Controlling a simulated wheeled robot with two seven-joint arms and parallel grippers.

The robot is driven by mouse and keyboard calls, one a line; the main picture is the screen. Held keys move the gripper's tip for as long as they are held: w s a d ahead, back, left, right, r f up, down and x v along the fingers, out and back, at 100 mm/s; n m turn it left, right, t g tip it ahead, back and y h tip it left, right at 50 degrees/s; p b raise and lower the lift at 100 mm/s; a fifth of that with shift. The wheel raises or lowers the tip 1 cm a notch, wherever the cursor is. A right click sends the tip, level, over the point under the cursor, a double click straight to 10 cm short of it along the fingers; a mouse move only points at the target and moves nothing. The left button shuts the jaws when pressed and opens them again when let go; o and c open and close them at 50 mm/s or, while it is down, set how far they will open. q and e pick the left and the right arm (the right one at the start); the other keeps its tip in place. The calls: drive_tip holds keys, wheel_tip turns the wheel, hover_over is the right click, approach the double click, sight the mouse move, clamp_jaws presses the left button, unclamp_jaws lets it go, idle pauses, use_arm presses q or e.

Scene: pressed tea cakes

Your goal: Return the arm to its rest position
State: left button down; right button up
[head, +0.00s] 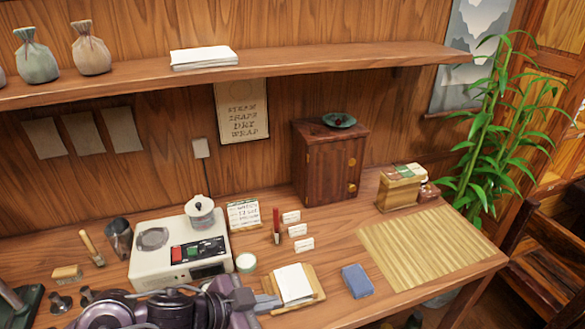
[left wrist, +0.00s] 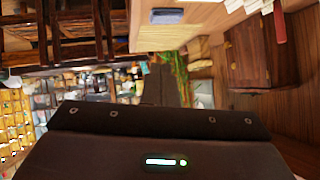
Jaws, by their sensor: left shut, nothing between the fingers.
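My left arm comes in at the bottom of the head view, over the table's front edge. Its gripper (head: 268,302) points right, beside a wooden board with white paper (head: 293,285). The gripper is shut and empty. In the left wrist view, the dark shut fingers (left wrist: 167,85) point away from the camera, with the table top and cabinet seen tilted around them. Whether the fingers touch the board cannot be told. My right gripper is not in view.
A white machine (head: 180,250) stands left of centre, close behind my arm. A blue block (head: 358,281) and a bamboo mat (head: 425,247) lie to the right. A wooden cabinet (head: 330,165) stands at the back. A shelf (head: 250,68) runs above the table.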

use_arm(q)
drive_tip(key=s+a+f+n+g+y, duration=0.2)
drive_tip(key=s+a+f+n+y, duration=0.25)
drive_tip(key=s+a+n, duration=0.2)
drive_tip(key=s+a+f+n+g+y, duration=0.1)
drive_tip(key=s+a+f+n+y, duration=0.4)
drive_tip(key=a, duration=0.3)
wheel_tip(320, 180, down, 28)
drive_tip(key=g+b, duration=0.1)
drive_tip(key=s+a+f, duration=0.2)
drive_tip(key=s+f, duration=0.8)
drive_tip(key=s+a+f+g+b, duration=0.1)
drive_tip(key=s+f, duration=1)
drive_tip(key=shift+a+g, duration=0.3)
drive_tip(key=shift+a, duration=0.1)
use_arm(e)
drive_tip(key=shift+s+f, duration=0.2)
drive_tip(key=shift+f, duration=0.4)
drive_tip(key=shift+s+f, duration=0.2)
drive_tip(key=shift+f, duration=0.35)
use_arm(q)
drive_tip(key=shift+s, duration=0.1)
